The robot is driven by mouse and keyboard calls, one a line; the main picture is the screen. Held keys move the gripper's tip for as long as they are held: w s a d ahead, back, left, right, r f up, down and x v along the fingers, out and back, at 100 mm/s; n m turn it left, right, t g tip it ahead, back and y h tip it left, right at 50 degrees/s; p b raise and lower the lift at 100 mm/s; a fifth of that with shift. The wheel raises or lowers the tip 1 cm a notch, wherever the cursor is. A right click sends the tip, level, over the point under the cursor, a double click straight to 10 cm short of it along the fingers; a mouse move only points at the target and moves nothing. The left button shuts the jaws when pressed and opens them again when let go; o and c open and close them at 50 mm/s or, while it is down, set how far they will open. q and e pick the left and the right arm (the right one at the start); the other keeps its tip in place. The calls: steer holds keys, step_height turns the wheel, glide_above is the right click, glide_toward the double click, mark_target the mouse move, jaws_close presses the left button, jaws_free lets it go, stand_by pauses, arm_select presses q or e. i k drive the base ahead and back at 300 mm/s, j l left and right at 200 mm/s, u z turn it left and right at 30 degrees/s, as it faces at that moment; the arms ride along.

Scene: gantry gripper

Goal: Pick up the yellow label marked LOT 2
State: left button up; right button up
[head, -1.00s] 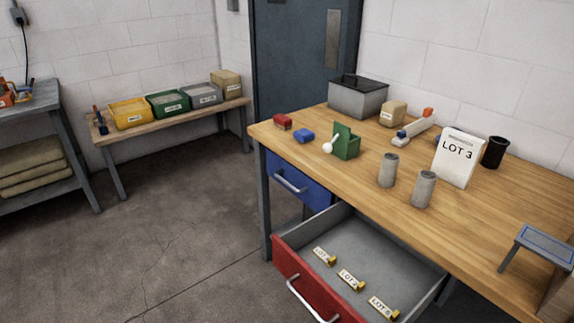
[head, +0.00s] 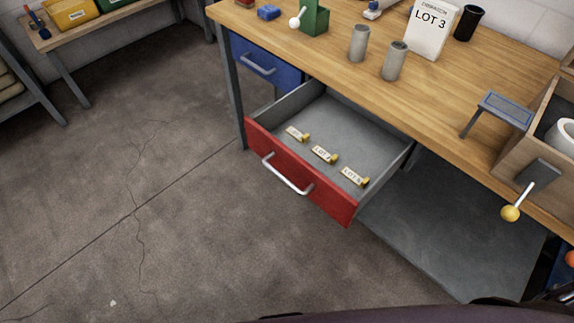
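Three small labels lie in a row on the floor of the open red-fronted drawer (head: 320,187). Each has a cream face and a yellow tab at its right end. They are the far-left label (head: 296,134), the middle label (head: 323,154) and the near-right label (head: 354,177). Their faces begin with LOT, but the numbers are too small to read surely, so I cannot tell which is LOT 2. Neither of my grippers is in view.
A white card (head: 430,32) reading LOT 3 stands on the wooden bench, behind two grey cylinders (head: 358,43) (head: 395,61). A blue drawer (head: 264,64) beside the red one is shut. A lever with a yellow knob (head: 510,213) juts out at right. Floor before the drawer is clear.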

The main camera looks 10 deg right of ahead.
mark_target(322, 153)
steer(key=l+z, duration=0.15)
steer(key=z, duration=0.3)
steer(key=l+z, duration=0.2)
steer(key=z, duration=0.2)
steer(key=l+z, duration=0.15)
steer(key=z, duration=0.3)
steer(key=i+l+z, duration=0.1)
steer(key=z, duration=0.3)
steer(key=i+l, duration=0.15)
steer(key=l, duration=0.15)
steer(key=i+l, duration=0.2)
steer(key=j+u, duration=0.15)
steer(key=u, duration=1.8)
